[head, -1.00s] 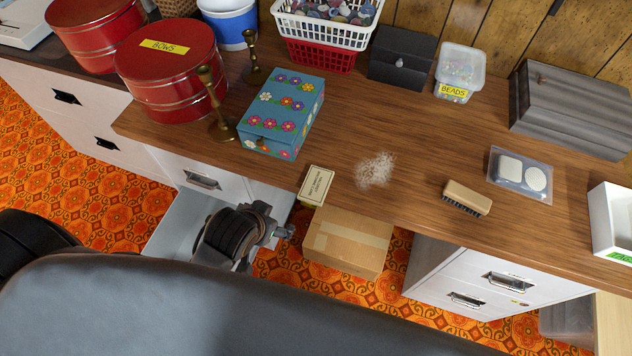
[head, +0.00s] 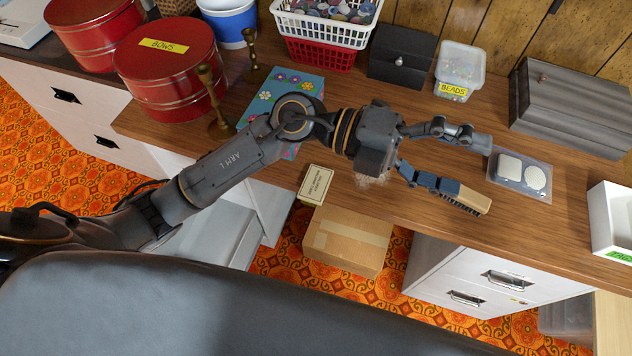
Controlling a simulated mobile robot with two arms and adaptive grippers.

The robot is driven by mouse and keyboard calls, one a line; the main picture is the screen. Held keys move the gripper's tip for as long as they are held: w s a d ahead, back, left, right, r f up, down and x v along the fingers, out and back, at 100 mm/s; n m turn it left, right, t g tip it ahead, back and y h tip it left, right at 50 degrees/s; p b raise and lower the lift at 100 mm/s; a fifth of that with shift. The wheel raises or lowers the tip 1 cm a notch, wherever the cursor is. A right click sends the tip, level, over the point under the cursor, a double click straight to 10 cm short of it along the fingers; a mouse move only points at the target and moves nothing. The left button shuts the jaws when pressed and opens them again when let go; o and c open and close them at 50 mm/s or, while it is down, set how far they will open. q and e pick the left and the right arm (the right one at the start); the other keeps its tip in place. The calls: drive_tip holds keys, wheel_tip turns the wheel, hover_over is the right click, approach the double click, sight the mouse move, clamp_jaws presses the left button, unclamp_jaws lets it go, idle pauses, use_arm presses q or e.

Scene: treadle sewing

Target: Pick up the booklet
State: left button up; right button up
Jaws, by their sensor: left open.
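The small cream booklet (head: 315,185) with dark print on its cover lies at the front edge of the wooden desk (head: 405,215). It lies just behind the cardboard box, as seen in the head view. My left gripper (head: 466,167) is above the desk to the right of the booklet, its fingers spread wide and pointing right. Nothing is between the fingers. The lower finger overlaps the left end of a brush (head: 472,198) in the picture; I cannot tell whether it touches. My right gripper is not in view.
A flowered box (head: 300,83), partly hidden by my left arm, and brass candlesticks (head: 217,115) stand left of the booklet. A cardboard box (head: 347,240) is below the desk edge. A clear packet (head: 520,174) lies beyond the gripper.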

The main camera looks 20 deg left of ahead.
use_arm(q)
drive_tip(key=a+f+m+g+y, duration=0.1)
drive_tip(key=a+f+m+y, duration=0.15)
drive_tip(key=f+y, duration=0.6)
drive_tip(key=n+t+y, duration=0.2)
drive_tip(key=n+y, duration=0.1)
drive_tip(key=y, duration=0.7)
hover_over(314, 188)
wheel_tip(314, 188, down, 15)
drive_tip(key=shift+w+r+p, duration=0.1)
drive_tip(key=shift+w+p, duration=0.05)
drive_tip(key=shift+p, duration=0.25)
drive_tip(key=shift+f, duration=0.65)
wheel_tip(314, 188, down, 4)
drive_tip(key=shift+f+p, duration=0.15)
drive_tip(key=shift+p, duration=0.55)
drive_tip(key=shift+f, duration=0.45)
drive_tip(key=c, duration=1.3)
drive_tip(key=shift+o, duration=0.2)
drive_tip(key=shift+r, duration=0.1)
